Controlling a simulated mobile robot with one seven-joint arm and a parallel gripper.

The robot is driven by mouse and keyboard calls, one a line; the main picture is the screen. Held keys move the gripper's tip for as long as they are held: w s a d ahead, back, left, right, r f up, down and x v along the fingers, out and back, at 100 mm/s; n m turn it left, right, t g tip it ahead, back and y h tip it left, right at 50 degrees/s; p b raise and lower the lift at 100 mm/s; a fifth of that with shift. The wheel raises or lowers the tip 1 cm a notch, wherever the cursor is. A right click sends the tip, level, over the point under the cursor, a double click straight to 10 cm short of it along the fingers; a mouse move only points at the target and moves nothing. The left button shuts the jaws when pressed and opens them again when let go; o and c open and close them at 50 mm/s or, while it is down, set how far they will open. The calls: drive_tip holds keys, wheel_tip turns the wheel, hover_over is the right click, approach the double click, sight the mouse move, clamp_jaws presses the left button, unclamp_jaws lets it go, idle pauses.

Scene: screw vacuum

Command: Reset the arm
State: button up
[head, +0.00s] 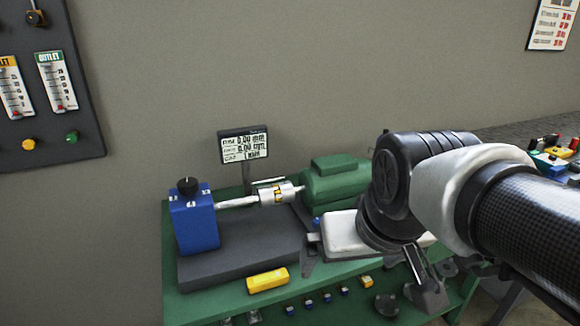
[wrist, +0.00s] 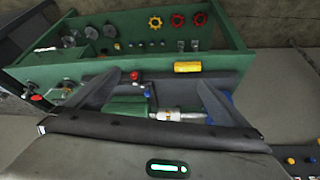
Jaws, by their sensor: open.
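My gripper (head: 368,288) is on the right of the head view, in front of the green motor (head: 335,182) and over the front part of the green bench (head: 190,308). Its white hand is level and its two dark fingers point down, spread wide apart. In the wrist view the fingers of my gripper (wrist: 158,80) stand apart with nothing between them, and the bench shows beyond. My arm comes in from the right edge of the head view and hides part of the motor and the bench's right side.
On the bench are a blue block (head: 196,225), a silver shaft coupling (head: 275,195), a yellow block (head: 267,280) and a small display (head: 243,146). Knobs and buttons line the bench's front. A dark wall panel (head: 85,110) hangs left. Another worktop (head: 540,130) is at right.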

drive_tip(key=s, duration=0.2)
drive_tip(key=d, duration=0.1)
drive_tip(key=shift+s+r, duration=0.3)
drive_tip(key=shift+s, duration=0.1)
drive_tip(key=shift+r, duration=0.15)
wheel_tip(320, 180, up, 14)
drive_tip(key=p, duration=1.4)
drive_tip(key=shift+r+p, duration=0.25)
drive_tip(key=shift+p, duration=0.1)
